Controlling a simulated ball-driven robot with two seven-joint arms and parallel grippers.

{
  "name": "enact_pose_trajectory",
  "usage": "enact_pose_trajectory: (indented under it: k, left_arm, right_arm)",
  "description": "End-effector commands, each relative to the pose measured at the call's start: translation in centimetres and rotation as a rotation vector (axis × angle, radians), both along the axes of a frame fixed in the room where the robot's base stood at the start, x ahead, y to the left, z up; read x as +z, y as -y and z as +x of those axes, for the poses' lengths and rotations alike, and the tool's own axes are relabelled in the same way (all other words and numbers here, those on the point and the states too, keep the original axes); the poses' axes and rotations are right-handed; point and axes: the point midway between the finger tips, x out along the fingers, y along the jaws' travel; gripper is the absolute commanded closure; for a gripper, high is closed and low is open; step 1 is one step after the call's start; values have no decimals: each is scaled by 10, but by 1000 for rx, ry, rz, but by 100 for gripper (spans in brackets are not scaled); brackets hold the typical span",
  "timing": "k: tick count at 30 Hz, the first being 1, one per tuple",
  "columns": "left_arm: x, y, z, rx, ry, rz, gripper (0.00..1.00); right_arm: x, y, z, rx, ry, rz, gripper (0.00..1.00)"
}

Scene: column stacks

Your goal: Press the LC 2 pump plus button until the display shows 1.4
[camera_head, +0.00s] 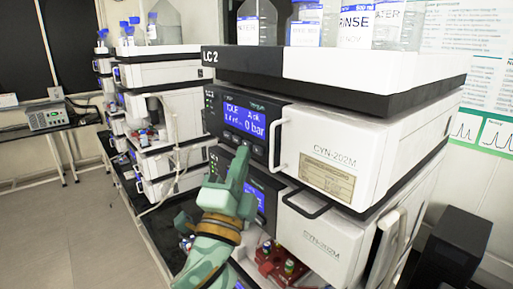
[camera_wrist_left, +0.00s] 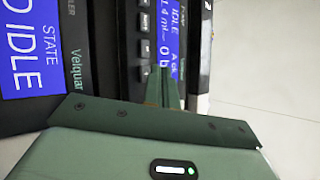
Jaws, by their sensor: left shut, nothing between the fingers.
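The LC 2 pump (camera_head: 290,148) is the upper white module with a black front, under the LC 2 tray. Its blue display (camera_head: 245,121) reads IDLE and 0 bar; the small flow figures are too blurred to read surely. In the left wrist view the display (camera_wrist_left: 168,32) is turned sideways, beside a column of dark buttons (camera_wrist_left: 145,48). My green left gripper (camera_head: 243,152) is shut and empty, its tips just below the display at the button row. In the left wrist view its fingers (camera_wrist_left: 171,86) point at the panel; whether they touch a button I cannot tell. My right gripper is out of view.
A second module with a blue display (camera_head: 254,197) sits below the pump; this screen (camera_wrist_left: 32,45) reads STATE IDLE in the left wrist view. A white handle (camera_head: 278,146) stands out right of the pump display. Bottles (camera_head: 356,22) stand on top. Open floor (camera_head: 65,235) lies left.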

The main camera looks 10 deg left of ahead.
Motion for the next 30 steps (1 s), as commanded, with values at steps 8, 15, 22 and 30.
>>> enact_pose_trajectory:
  k: [8,15,22,30]
  left_arm:
    - [0,-1,-1,0,0,0,100]
    - [1,-11,-14,2,-1,1,100]
    - [0,-25,-31,0,-2,1,100]
    - [0,-32,-40,0,-1,0,100]
  right_arm:
    - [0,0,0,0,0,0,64]
    - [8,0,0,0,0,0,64]
    - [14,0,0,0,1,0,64]
    - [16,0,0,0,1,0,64]
